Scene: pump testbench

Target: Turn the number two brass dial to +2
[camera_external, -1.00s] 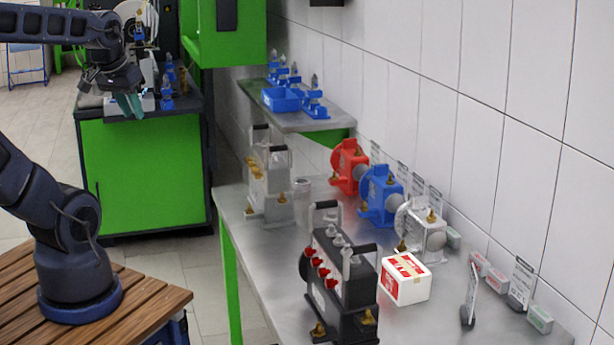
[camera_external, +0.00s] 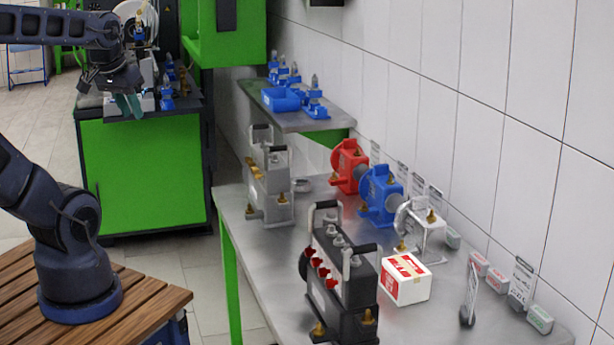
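A grey pump unit (camera_external: 272,200) stands upright on the steel table. It carries a row of small brass dials (camera_external: 254,168) on its left face. They are too small to read their numbers or settings, and I cannot tell which is number two. A black pump unit (camera_external: 340,300) with red knobs (camera_external: 320,272) stands nearer, with brass fittings low on it. My gripper (camera_external: 128,106), with teal fingers, hangs at the upper left over the green cabinet's top, well apart from both units. I cannot tell whether its fingers are open or shut.
Red (camera_external: 349,166), blue (camera_external: 381,195) and silver (camera_external: 422,230) pumps line the wall side. A red-and-white box (camera_external: 405,279) sits beside the black unit. A shelf (camera_external: 300,121) with blue parts is behind. The green cabinet (camera_external: 150,175) is at the left.

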